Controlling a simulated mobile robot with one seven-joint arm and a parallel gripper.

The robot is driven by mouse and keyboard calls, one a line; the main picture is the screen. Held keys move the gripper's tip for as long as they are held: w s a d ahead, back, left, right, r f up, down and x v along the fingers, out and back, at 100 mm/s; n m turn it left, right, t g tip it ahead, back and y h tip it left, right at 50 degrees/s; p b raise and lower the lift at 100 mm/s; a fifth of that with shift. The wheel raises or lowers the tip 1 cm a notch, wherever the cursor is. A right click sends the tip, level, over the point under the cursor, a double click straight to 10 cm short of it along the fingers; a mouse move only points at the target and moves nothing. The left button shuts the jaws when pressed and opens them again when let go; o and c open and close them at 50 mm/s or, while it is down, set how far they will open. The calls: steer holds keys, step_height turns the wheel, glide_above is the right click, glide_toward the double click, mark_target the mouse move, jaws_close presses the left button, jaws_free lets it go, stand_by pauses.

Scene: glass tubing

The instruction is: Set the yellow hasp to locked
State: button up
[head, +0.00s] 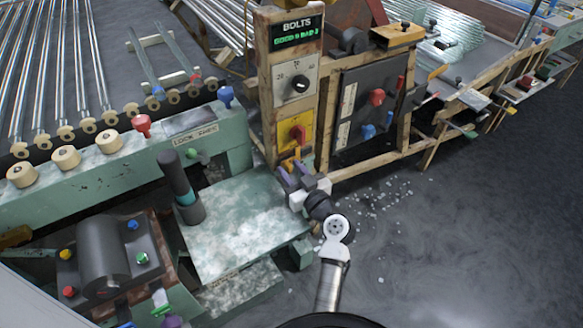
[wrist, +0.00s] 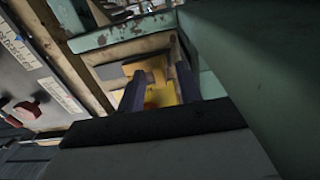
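My gripper (head: 293,173) is at the lower end of the yellow panel (head: 306,121) on the wooden post, its purple fingers pointing at the panel. A small orange-yellow piece, apparently the yellow hasp (head: 291,163), shows at the fingertips. A red knob (head: 298,133) sits on the panel above it. In the wrist view my gripper (wrist: 160,78) has its two fingers apart, with the yellow panel (wrist: 167,92) showing between them. A yellow-orange piece (wrist: 137,68) is at the left fingertip. I cannot tell whether the fingers touch the hasp, or its exact position.
A green bench (head: 240,225) with a dark upright cylinder (head: 180,185) stands left of my arm. A dark panel (head: 365,110) with red and blue knobs is to the right. Pale fragments (head: 375,200) lie on the floor. The floor at right is clear.

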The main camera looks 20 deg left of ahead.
steer(key=shift+a, duration=0.1)
jaws_close()
steer(key=shift+w, duration=0.15)
steer(key=w+d+b, duration=0.1)
steer(key=w+b, duration=0.1)
steer(key=shift+d+b, duration=0.35)
steer(key=shift+d, duration=0.05)
jaws_free()
steer(key=b+v, duration=0.3)
steer(key=v, duration=1.1)
